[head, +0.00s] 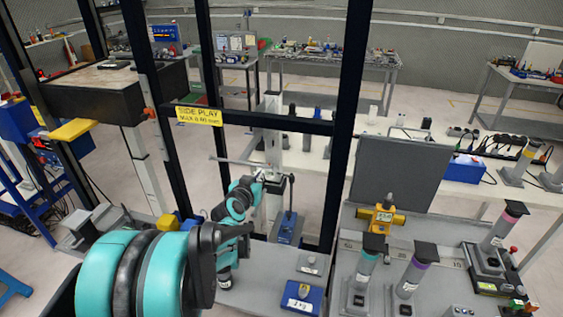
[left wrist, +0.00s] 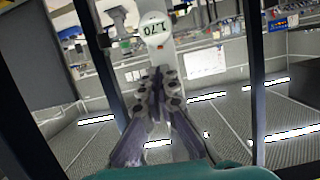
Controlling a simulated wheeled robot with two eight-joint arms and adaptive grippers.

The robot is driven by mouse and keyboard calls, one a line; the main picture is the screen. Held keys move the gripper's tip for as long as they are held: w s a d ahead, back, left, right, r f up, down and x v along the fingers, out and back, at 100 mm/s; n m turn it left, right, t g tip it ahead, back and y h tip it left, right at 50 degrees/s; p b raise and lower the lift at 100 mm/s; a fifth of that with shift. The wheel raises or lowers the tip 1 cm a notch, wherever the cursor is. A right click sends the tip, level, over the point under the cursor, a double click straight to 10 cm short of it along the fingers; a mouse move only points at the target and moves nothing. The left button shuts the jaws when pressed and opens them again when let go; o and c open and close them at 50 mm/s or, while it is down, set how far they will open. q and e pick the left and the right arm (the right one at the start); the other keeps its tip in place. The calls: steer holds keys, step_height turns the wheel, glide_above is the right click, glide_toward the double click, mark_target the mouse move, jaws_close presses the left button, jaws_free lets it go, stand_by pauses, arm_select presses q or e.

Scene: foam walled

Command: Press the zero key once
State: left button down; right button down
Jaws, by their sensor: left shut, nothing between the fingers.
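My left arm reaches in from the left in the head view. My left gripper (head: 264,176) is beside the pale upright column (head: 272,130) behind the bench. In the left wrist view the fingers (left wrist: 158,80) are together with nothing between them, and point toward a white column. A rounded white head (left wrist: 155,30) with dark characters tops that column, beyond the fingertips. I cannot make out a zero key in either view, nor tell whether the fingers touch anything. My right gripper is not in view.
Dark frame posts (head: 345,120) stand close to the left arm, joined by a bar with a yellow sign (head: 200,115). A blue block (head: 301,299) sits on the bench to the right. Capped posts (head: 412,275) and a grey panel (head: 400,172) stand farther right.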

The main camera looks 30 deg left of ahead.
arm_select(q)
steer(key=s+d+m+g+h, duration=0.1)
steer(key=s+d+h, duration=0.15)
steer(key=d, duration=0.65)
steer(key=s+d+m+g+h, duration=0.15)
steer(key=s+d, duration=0.25)
steer(key=d, duration=0.5)
steer(key=s+d+f+g, duration=0.2)
steer(key=s+d, duration=0.3)
steer(key=s, duration=0.3)
steer(key=s+d+f+g, duration=0.2)
steer(key=s+d+f, duration=0.2)
steer(key=s, duration=0.4)
steer(key=shift+s+d+h, duration=0.2)
steer(key=shift+d+h, duration=0.1)
steer(key=shift+d, duration=0.2)
steer(key=shift+m, duration=0.25)
